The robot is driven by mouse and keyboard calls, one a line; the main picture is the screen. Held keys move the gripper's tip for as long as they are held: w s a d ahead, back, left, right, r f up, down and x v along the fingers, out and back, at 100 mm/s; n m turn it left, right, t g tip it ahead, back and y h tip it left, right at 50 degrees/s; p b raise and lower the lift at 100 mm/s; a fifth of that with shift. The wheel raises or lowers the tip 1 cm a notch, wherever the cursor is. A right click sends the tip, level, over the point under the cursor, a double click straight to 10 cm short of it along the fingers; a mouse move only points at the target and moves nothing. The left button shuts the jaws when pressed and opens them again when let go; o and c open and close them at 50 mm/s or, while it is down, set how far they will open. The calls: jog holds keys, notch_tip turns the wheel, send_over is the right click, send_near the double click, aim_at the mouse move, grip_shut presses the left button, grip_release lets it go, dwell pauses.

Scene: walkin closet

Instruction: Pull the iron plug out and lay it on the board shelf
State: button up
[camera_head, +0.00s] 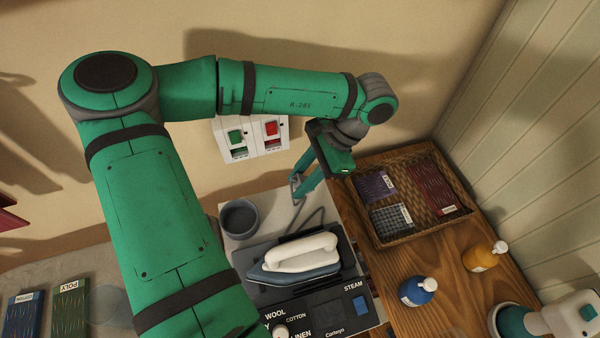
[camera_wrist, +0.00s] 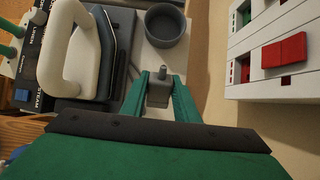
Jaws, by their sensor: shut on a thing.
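My gripper (camera_head: 297,187) is shut on the grey plug (camera_wrist: 158,91), which shows between the fingertips in the wrist view. In the head view the gripper points down over the back of the pale board shelf (camera_head: 262,208), to the right of the grey cup (camera_head: 240,218). I cannot tell whether the plug touches the shelf. The iron (camera_head: 300,258), with a white handle, rests on its dark stand in front of the gripper. A grey cord (camera_head: 313,222) runs from near the fingertips toward the iron. The wall sockets (camera_head: 252,139), with a green and a red switch, are behind and apart from the plug.
A wicker tray (camera_head: 381,236) with labelled fabric packets stands to the right on the wooden top. A blue bottle (camera_head: 418,291) and an orange bottle (camera_head: 484,257) stand in front of it. A control panel (camera_head: 328,308) lies in front of the iron.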

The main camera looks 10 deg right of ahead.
jog(key=shift+f, duration=2.6)
jog(key=shift+f, duration=1.75)
jog(key=o, duration=1.2)
jog(key=shift+o, duration=0.2)
jog(key=v, duration=1)
jog(key=shift+d+r, duration=0.2)
jog(key=shift+r, duration=0.1)
